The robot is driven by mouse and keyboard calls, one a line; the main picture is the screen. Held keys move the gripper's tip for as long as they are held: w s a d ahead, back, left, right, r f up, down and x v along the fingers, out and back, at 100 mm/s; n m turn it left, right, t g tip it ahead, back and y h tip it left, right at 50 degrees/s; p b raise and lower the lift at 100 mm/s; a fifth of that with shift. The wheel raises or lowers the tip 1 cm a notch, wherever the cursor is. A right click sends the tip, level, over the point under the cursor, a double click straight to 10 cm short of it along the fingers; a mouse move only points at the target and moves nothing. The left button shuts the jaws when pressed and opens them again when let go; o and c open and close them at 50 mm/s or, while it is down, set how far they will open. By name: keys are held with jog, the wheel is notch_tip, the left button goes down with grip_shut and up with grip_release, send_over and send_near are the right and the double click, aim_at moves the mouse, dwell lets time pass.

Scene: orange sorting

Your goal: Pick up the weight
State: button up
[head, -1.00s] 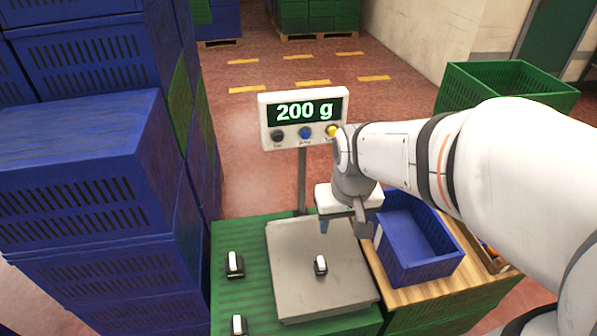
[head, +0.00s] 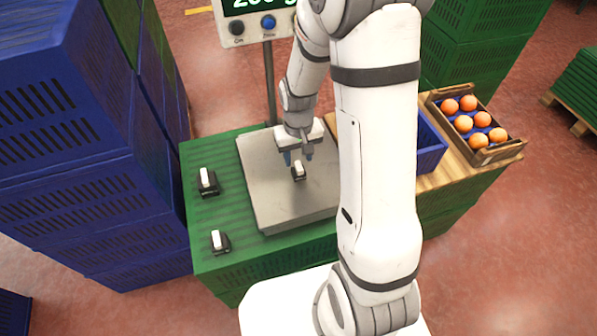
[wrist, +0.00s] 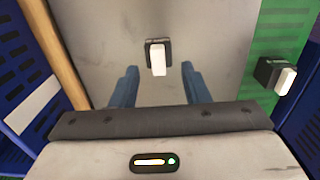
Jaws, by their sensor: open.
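A small weight with a black base and a white handle (head: 298,171) stands on the grey scale plate (head: 262,205). In the wrist view the weight (wrist: 157,58) lies just beyond the fingertips, about midway between them. My gripper (head: 299,157) is open above the plate, its two blue fingers (wrist: 159,75) apart with nothing between them. Two more weights stand on the green crate top left of the plate, one farther back (head: 207,182) and one nearer (head: 220,241). One of them also shows at the right of the wrist view (wrist: 277,76).
The scale display (head: 258,12) is on a post behind the plate, partly cut off. A blue crate (head: 431,148) and a wooden box of oranges (head: 487,153) stand on the right. Tall blue crates (head: 85,150) rise on the left. Green crate top (head: 200,222) is free around the weights.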

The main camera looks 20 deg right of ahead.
aim_at(299, 165)
jog(key=f, duration=0.4)
jog(key=shift+w+d+f+b, duration=0.1)
jog(key=shift+w+d+b, duration=0.05)
jog(key=shift+w+b, duration=0.15)
jog(key=shift+c, duration=0.3)
grip_shut()
